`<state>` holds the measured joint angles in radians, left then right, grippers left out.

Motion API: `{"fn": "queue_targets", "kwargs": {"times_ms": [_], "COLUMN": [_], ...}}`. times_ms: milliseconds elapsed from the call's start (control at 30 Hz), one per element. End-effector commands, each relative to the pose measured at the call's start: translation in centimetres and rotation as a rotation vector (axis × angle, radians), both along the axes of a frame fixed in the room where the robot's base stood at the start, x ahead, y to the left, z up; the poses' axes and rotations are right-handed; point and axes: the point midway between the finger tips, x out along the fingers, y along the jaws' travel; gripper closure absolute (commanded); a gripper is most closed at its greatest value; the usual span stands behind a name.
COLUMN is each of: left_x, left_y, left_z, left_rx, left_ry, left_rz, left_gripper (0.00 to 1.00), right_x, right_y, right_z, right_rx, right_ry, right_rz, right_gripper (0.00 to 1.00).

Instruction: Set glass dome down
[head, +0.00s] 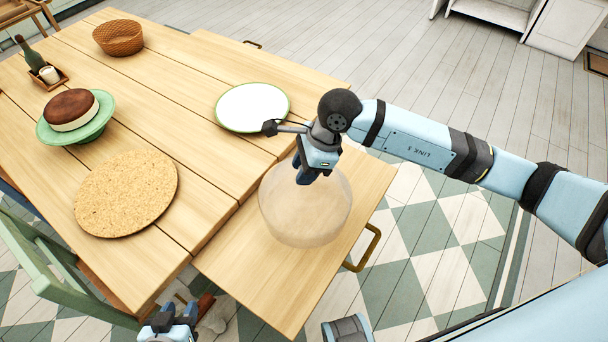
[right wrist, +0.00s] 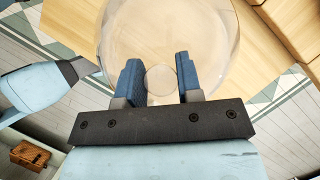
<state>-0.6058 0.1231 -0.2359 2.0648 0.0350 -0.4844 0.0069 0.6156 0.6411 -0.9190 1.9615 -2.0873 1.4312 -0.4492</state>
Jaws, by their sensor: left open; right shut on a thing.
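The clear glass dome (head: 305,212) is over the pull-out wooden leaf at the table's near right side. I cannot tell whether its rim touches the wood. My right gripper (head: 307,178) is above the dome and shut on its top knob. In the right wrist view the round knob (right wrist: 161,80) sits between the two blue fingers, with the dome (right wrist: 205,25) spreading out below. My left gripper (head: 170,328) is open and empty at the bottom edge of the head view, away from the dome and partly cut off.
A white plate with green rim (head: 252,107) lies behind the dome. A round cork mat (head: 126,193) lies to the left. A cake (head: 70,109) stands on a green stand (head: 103,116). A basket (head: 118,38) and a small tray (head: 62,80) are farther back. A green chair (head: 40,262) is front left.

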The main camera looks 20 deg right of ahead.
Motion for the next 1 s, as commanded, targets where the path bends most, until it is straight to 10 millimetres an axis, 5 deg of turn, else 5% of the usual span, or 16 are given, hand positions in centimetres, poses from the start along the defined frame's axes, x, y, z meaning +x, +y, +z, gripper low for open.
{"fn": "queue_targets", "kwargs": {"times_ms": [167,500,533,600,1000], "left_x": [0.1,0.1,0.1,0.0,0.0], "left_y": [-0.2,-0.3,-0.2,-0.2,0.1], "left_z": [0.1,-0.1,0.0,0.0,0.1], "left_rx": [-0.007,-0.007,-0.007,-0.004,0.005], "left_ry": [-0.001,-0.003,-0.003,-0.003,-0.003], "left_rz": [0.005,0.004,0.003,0.001,-0.005], "left_gripper": [0.57,0.57,0.57,0.57,0.57], "right_x": [0.0,0.0,0.0,0.0,0.0], "right_y": [0.0,0.0,0.0,0.0,-0.2], "right_z": [-2.5,-3.0,-2.9,-2.9,-2.2], "right_rx": [0.000,0.000,-0.001,-0.001,-0.001], "right_ry": [0.002,0.000,0.001,0.001,-0.001], "right_rz": [-0.001,0.000,-0.001,-0.001,0.000], "right_gripper": [1.00,1.00,0.60,0.44,0.41]}}
